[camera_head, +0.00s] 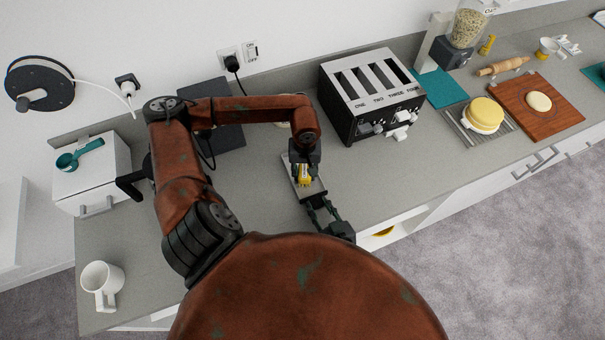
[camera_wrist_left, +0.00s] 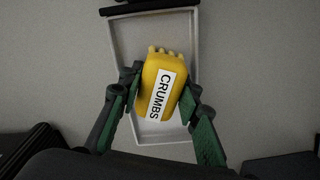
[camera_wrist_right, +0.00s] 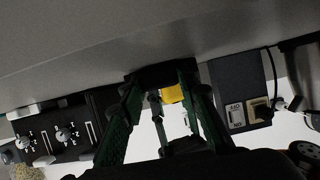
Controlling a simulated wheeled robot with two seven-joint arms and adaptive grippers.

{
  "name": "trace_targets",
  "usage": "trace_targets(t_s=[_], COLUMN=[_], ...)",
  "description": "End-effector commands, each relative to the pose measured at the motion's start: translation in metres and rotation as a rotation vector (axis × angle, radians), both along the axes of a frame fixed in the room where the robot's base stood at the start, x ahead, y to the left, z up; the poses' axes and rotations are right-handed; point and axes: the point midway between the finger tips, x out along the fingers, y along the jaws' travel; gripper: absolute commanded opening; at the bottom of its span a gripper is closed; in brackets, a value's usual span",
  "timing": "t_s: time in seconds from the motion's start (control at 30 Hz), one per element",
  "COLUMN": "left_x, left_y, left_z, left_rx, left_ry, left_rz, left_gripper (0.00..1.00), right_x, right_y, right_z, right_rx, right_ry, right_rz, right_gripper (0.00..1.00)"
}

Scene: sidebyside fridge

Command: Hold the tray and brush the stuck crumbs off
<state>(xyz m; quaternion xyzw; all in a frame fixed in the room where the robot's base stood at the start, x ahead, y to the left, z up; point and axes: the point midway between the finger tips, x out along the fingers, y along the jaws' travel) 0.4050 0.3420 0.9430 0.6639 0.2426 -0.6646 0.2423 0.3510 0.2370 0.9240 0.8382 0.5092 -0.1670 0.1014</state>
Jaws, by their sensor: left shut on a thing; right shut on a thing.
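The yellow brush labelled CRUMBS (camera_wrist_left: 155,92) is between the fingers of my left gripper (camera_wrist_left: 160,86), which is shut on it over the tray. In the head view my left gripper (camera_head: 304,172) shows above the counter. The shallow pale tray (camera_wrist_left: 113,45) has a raised rim and a black front edge (camera_wrist_left: 150,8). My right gripper (camera_head: 322,206) is shut on the tray's near end. In the right wrist view my right gripper (camera_wrist_right: 160,82) has its fingers around the dark edge, with part of the brush (camera_wrist_right: 173,95) beyond. No crumbs can be made out; the brush hides part of the tray floor.
The four-slot toaster (camera_head: 368,92) stands right of the tray. A dark box (camera_head: 222,128) is behind my left arm. A white mug (camera_head: 102,283) and a white box (camera_head: 92,178) are at left. A cutting board (camera_head: 560,115) and a wire rack (camera_head: 468,138) are at right.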

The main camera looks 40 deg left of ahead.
Motion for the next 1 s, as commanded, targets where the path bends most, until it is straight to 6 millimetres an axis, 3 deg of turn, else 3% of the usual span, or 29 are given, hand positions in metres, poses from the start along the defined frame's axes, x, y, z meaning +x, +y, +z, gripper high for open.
trace_targets(t_s=[0.83,1.0], left_x=[0.0,0.001], left_y=[0.0,0.01], left_z=[-0.007,-0.006], left_rx=[0.001,0.004], left_ry=[0.002,0.002], left_rz=[0.001,0.004], left_gripper=[0.12,0.12], right_x=[0.0,0.0], right_y=[0.001,0.001], right_z=[0.001,0.002], right_rx=[0.002,0.003], right_ry=[-0.002,-0.003], right_rz=[0.001,0.002], right_gripper=[0.0,0.0])
